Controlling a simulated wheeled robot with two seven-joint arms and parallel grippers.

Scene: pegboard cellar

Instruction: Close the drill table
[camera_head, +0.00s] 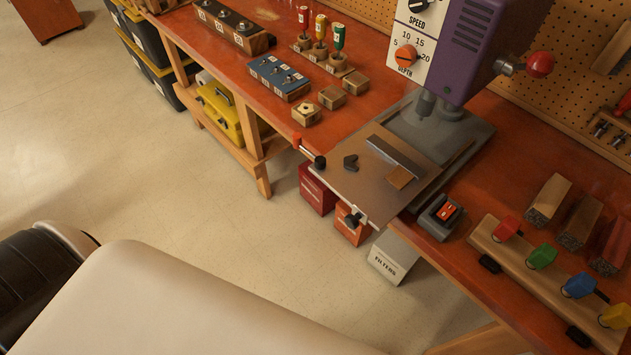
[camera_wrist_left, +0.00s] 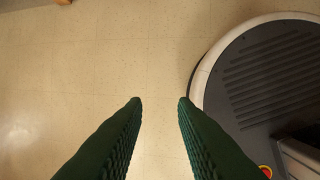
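The drill table (camera_head: 366,196) is a flat brown board in front of the purple drill press (camera_head: 465,45), and it sticks out past the front edge of the orange-red workbench. My right gripper is not in view.
On the bench (camera_head: 270,95), a blue bit holder (camera_head: 279,78) and small wooden blocks stand left of the drill. A switch box (camera_head: 440,215) and a rack of coloured handles (camera_head: 540,255) are at right. Red bins and a FILTERS box (camera_head: 394,257) stand below.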

